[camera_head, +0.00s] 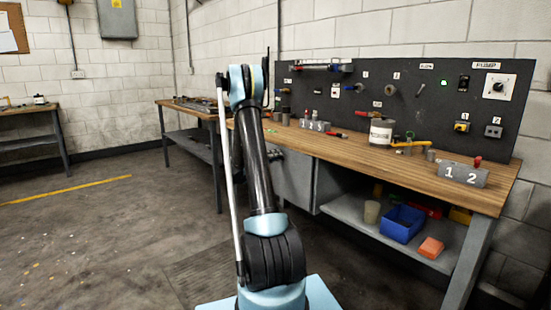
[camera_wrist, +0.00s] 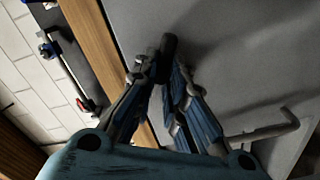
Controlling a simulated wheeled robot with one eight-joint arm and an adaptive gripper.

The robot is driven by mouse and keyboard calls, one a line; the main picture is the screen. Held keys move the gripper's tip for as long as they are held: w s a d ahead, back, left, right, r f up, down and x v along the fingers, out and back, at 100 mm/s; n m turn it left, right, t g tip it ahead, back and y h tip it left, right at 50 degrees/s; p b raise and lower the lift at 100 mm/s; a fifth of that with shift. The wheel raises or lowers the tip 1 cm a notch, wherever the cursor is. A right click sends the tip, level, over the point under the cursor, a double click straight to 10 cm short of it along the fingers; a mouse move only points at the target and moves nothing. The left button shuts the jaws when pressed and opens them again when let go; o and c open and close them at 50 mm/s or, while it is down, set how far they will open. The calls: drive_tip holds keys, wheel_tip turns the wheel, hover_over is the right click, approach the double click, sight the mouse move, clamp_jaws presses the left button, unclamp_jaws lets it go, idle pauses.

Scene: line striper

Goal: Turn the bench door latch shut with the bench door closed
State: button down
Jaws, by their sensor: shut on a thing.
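The grey bench door (camera_wrist: 235,50) fills the right of the wrist view, beside the wooden bench edge. The dark latch (camera_wrist: 168,44) sticks out from it near that edge. My gripper (camera_wrist: 165,72) has its two fingers on either side of the latch and is shut on it. The fingers hide part of the latch, so its exact turn is hard to tell. In the head view, the grey cabinet front (camera_head: 297,178) shows under the bench beside my arm. My gripper and the latch are hidden there. I cannot tell surely whether the door sits flush.
A bent grey bar handle (camera_wrist: 268,132) stands out at the lower right of the wrist view. A blue bin (camera_head: 402,224) sits on the shelf below. The floor to the left is clear.

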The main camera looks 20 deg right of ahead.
drive_tip(key=n, duration=0.3)
drive_tip(key=f+n, duration=0.1)
drive_tip(key=n, duration=0.1)
drive_tip(key=shift+w+a+n, duration=0.15)
drive_tip(key=shift+w+n, duration=0.15)
idle(0.4)
drive_tip(key=c, duration=1.6)
unclamp_jaws()
drive_tip(key=shift+f, duration=0.1)
drive_tip(key=shift+c, duration=0.2)
drive_tip(key=shift+s, duration=0.1)
drive_tip(key=v, duration=1.2)
